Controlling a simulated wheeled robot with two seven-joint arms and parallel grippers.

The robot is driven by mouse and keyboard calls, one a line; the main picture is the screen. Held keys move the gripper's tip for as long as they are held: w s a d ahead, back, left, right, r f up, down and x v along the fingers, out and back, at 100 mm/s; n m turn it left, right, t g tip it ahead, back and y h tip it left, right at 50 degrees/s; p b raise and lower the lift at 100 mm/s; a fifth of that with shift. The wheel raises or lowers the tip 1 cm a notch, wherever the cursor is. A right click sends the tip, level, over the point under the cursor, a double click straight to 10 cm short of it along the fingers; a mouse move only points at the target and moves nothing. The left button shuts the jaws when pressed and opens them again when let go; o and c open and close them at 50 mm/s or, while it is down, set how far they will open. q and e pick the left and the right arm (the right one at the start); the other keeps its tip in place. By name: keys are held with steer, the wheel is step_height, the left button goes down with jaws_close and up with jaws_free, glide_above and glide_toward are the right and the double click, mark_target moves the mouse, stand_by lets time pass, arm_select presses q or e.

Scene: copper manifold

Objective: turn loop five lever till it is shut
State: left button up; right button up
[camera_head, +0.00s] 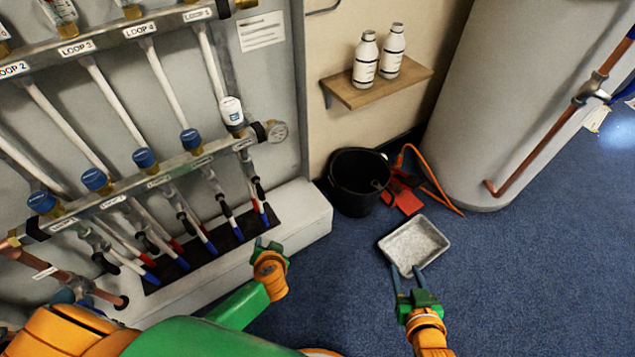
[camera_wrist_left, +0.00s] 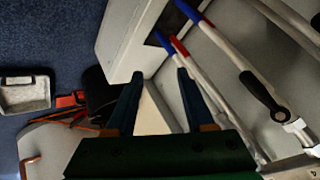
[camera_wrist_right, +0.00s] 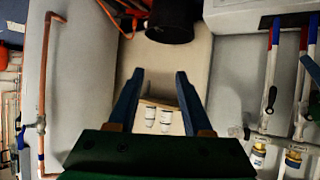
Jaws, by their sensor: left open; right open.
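The loop five lever is the small black handle (camera_head: 259,188) at the right end of the lower row in the head view. It hangs roughly along its white pipe, below the white-capped valve (camera_head: 231,110). My left gripper (camera_head: 268,243) is open and empty, below and apart from this lever. In the left wrist view, a black lever (camera_wrist_left: 262,93) lies right of the open fingers (camera_wrist_left: 158,74); I cannot tell which loop it serves. My right gripper (camera_head: 406,268) is open and empty over the floor, in front of the grey tray. In the right wrist view, its fingers (camera_wrist_right: 160,75) hold nothing.
The manifold's neighbouring levers and pipes stand left of loop five. A white ledge (camera_head: 312,215) runs below. A black bucket (camera_head: 352,190), grey tray (camera_head: 413,243) and large tank (camera_head: 520,90) stand to the right.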

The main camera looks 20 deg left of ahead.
arm_select(q)
steer(key=w+f+n+t+y+b, duration=0.1)
steer(key=w+f+n+t+b, duration=0.1)
steer(key=w+f+b, duration=0.3)
steer(key=n+t+y+b, duration=0.4)
steer(key=n+y+b, duration=0.25)
steer(key=b, duration=0.65)
glide_toward(261, 194)
steer(key=w+a+f, duration=0.1)
steer(key=w+a, duration=0.2)
steer(key=shift+w+a+r+n+h, duration=0.25)
steer(key=shift+w+a+r+n, duration=0.15)
steer(key=shift+r+n, duration=0.25)
steer(key=x, duration=0.5)
steer(key=shift+w+a+b, duration=0.15)
steer(key=shift+w+b, duration=0.1)
steer(key=shift+b, duration=0.1)
jaws_close()
arm_select(e)
steer(key=s+r+t+y, duration=0.2)
steer(key=r+t, duration=0.5)
steer(key=r, duration=0.2)
steer(key=s+a+r+n+t+y, duration=0.1)
steer(key=s+r+t+y, duration=0.1)
steer(key=r+t, duration=0.5)
step_height(261, 194, up, 3)
steer(key=shift+s+y, duration=0.3)
steer(key=shift+y, duration=0.5)
